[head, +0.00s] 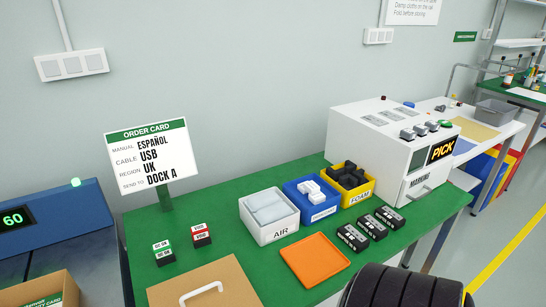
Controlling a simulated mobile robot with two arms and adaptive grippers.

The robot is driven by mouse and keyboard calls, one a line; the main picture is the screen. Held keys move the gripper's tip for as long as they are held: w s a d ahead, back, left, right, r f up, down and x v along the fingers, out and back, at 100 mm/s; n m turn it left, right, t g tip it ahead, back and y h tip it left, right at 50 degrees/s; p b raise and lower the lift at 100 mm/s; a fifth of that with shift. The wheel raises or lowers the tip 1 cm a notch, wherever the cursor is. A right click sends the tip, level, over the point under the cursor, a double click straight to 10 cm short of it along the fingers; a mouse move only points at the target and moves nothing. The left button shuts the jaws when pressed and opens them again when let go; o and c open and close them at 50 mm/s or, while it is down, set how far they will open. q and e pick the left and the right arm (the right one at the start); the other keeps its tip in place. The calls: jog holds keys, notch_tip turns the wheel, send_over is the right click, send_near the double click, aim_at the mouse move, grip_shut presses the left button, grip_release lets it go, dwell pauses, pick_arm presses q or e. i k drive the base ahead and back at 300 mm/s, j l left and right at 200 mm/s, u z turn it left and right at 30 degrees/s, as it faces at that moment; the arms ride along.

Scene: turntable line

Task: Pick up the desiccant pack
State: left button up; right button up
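A blue bin (300,206) stands on the green table between the white bin and the yellow bin. Small white packs (310,187) lie in it, and they look like the desiccant packs. The label on its front is too small to read surely. The white bin (284,231), marked AIR, holds pale pillows (267,208). The yellow bin (361,196), marked FOAM, holds dark pieces (350,175).
An orange tray (315,260) lies in front of the bins. Several black blocks (371,227) stand right of it. An order card (148,158) stands at the back left. A white machine (395,150) closes the right end.

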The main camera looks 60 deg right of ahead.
aim_at(312, 187)
jog(key=z, duration=2.05)
jog(key=i+l+u, duration=0.1)
jog(key=l, duration=0.2)
jog(key=i+l+u, duration=0.2)
jog(key=l, duration=0.4)
jog(key=i+l+u, duration=0.1)
jog(key=l, duration=0.25)
jog(key=i, duration=0.1)
